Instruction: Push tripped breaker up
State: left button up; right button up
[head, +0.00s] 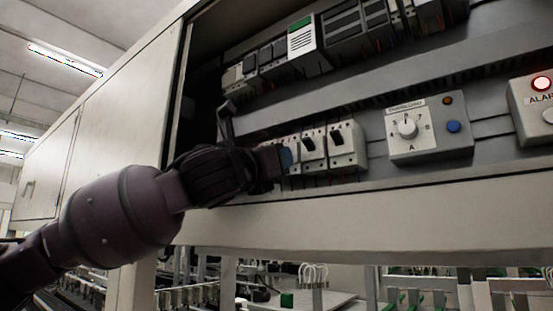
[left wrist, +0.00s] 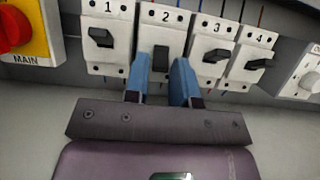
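Several white breakers with black levers stand in a row on the panel. Breaker 2 (left wrist: 178,18) in the left wrist view has its dark lever (left wrist: 161,58) sitting lower on its face than the levers of breaker 1 (left wrist: 98,12), breaker 3 (left wrist: 217,28) and breaker 4 (left wrist: 260,40). My left gripper (left wrist: 161,78) has blue fingertips apart, one on each side below breaker 2's lever; I cannot tell if they touch it. In the head view my left gripper (head: 286,158) reaches the breaker row (head: 345,155) and hides part of it. My right gripper is not in view.
A red MAIN knob on a yellow plate (left wrist: 40,30) is left of breaker 1. A selector box (head: 430,145) with a white knob and an alarm box (head: 535,110) are to the right. The cabinet's front lip (head: 380,215) runs below; the cabinet's left wall is beside my arm.

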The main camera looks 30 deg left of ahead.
pick_arm(q)
grip_shut()
jog(key=shift+s+r+g, duration=0.1)
jog(key=shift+r+g, duration=0.05)
jog(key=shift+g, duration=0.25)
jog(key=shift+s+r+g, duration=0.1)
jog(key=shift+r+g, duration=0.3)
jog(key=shift+g, duration=0.6)
jog(key=r+g, duration=0.1)
jog(key=g, duration=0.1)
jog(key=g+y, duration=0.1)
jog(key=g, duration=0.2)
jog(key=r+g, duration=0.1)
jog(key=g, duration=0.2)
jog(key=shift+w+r+y, duration=0.2)
jog(key=shift+r+y, duration=0.1)
jog(key=shift+r, duration=0.05)
jog(key=shift+g, duration=0.4)
